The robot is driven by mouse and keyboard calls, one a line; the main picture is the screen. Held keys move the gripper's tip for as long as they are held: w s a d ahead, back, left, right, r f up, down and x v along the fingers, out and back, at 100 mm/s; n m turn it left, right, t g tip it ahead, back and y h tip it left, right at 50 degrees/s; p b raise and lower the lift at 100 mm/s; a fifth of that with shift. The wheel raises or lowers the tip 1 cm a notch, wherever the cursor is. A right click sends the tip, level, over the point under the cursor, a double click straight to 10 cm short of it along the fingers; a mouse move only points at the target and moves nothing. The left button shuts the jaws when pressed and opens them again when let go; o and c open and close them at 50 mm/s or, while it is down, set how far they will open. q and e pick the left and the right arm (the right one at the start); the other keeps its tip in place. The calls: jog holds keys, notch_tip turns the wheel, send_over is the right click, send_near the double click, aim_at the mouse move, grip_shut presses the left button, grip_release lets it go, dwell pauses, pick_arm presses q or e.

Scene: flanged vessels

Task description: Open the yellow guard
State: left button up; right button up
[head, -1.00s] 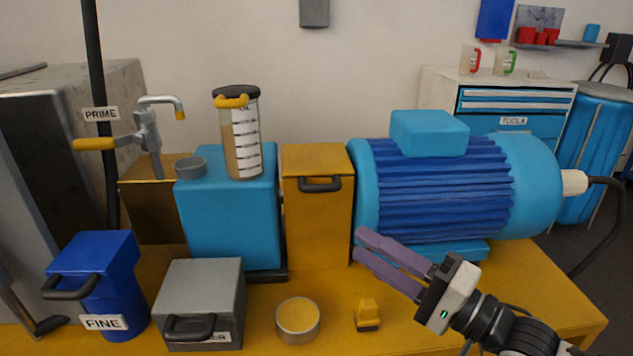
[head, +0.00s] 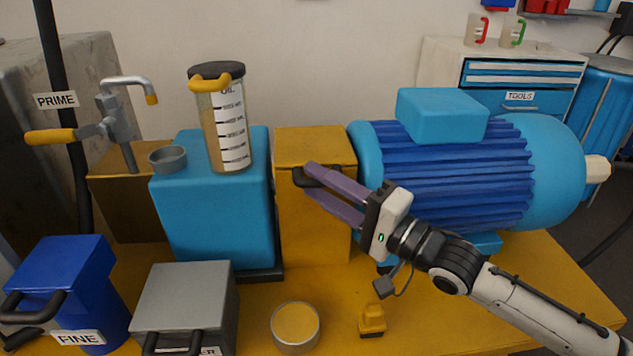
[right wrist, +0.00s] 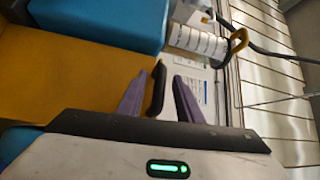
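The yellow guard (head: 315,230) is an upright box between the blue pump housing and the blue motor. Its black handle (head: 300,178) is on the upper front. My right gripper (head: 309,179), with purple fingers, reaches to this handle from the right and partly covers it. In the right wrist view the guard (right wrist: 70,75) fills the left side. The black handle (right wrist: 157,88) lies between the two spread fingers (right wrist: 158,95), with gaps on both sides. The guard's lid looks closed. My left gripper is not in view.
The blue motor (head: 450,180) stands close right of the guard, behind my right arm. The blue pump housing (head: 215,215) with an oil jar (head: 226,125) stands left. A round tin (head: 295,325), small yellow object (head: 371,320) and grey box (head: 185,300) are in front.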

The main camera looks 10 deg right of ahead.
jog(key=shift+w+a+r, duration=0.1)
jog(key=shift+w+a, duration=0.3)
grip_shut()
